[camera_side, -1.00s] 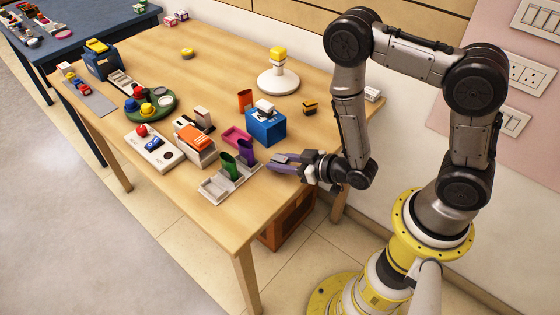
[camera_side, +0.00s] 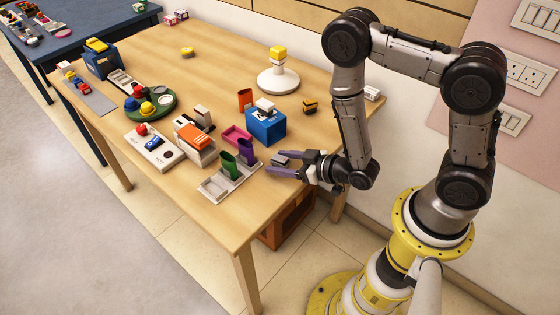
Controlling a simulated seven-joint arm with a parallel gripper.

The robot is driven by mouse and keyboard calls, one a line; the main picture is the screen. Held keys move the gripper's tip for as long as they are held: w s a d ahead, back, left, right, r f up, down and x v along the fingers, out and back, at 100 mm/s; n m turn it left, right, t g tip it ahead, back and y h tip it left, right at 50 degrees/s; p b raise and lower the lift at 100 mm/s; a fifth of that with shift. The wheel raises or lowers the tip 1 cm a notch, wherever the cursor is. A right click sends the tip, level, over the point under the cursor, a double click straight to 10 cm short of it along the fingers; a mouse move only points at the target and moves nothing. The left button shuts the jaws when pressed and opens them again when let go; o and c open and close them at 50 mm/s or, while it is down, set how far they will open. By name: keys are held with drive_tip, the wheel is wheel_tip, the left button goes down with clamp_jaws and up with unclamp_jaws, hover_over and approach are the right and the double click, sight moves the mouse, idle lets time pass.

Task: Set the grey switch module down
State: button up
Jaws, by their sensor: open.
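The grey switch module (camera_side: 281,160) is a small dark grey block near the table's right edge, between the fingers of my gripper (camera_side: 278,163). My gripper has purple fingers, spread apart, and reaches in low from the right. The near finger is clear of the module; whether the far finger touches it is too small to tell. The module appears to rest on the wooden table (camera_side: 225,50), though its underside is hidden.
Left of my gripper stands a light grey tray (camera_side: 212,188) with green and purple pieces. A pink tray (camera_side: 237,134) and a blue box (camera_side: 265,127) are behind it. A white round stand (camera_side: 278,82) is farther back. The table's front right corner is bare.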

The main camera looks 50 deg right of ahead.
sight(287, 163)
drive_tip(key=v, duration=0.7)
drive_tip(key=w+d+r+g+h, duration=0.1)
drive_tip(key=w+r+g, duration=0.1)
drive_tip(key=w+r, duration=0.3)
drive_tip(key=s+d+r+g, duration=0.1)
drive_tip(key=s+r+g, duration=0.1)
drive_tip(key=s+r, duration=0.2)
drive_tip(key=s+d+r+m+g+h, duration=0.1)
drive_tip(key=s+r, duration=0.3)
drive_tip(key=r, duration=0.6)
drive_tip(key=shift+s+d+r+g, duration=0.3)
drive_tip(key=shift+s+d+g, duration=0.1)
drive_tip(key=shift+o, duration=1.1)
drive_tip(key=s+r+g, duration=0.1)
drive_tip(key=s+r, duration=0.2)
drive_tip(key=s, duration=0.7)
drive_tip(key=shift+s+d+r+m+g, duration=0.15)
drive_tip(key=shift+d+r+m+g, duration=0.1)
drive_tip(key=shift+r+m+g, duration=0.15)
drive_tip(key=shift+o, duration=1.2)
drive_tip(key=shift+s, duration=0.1)
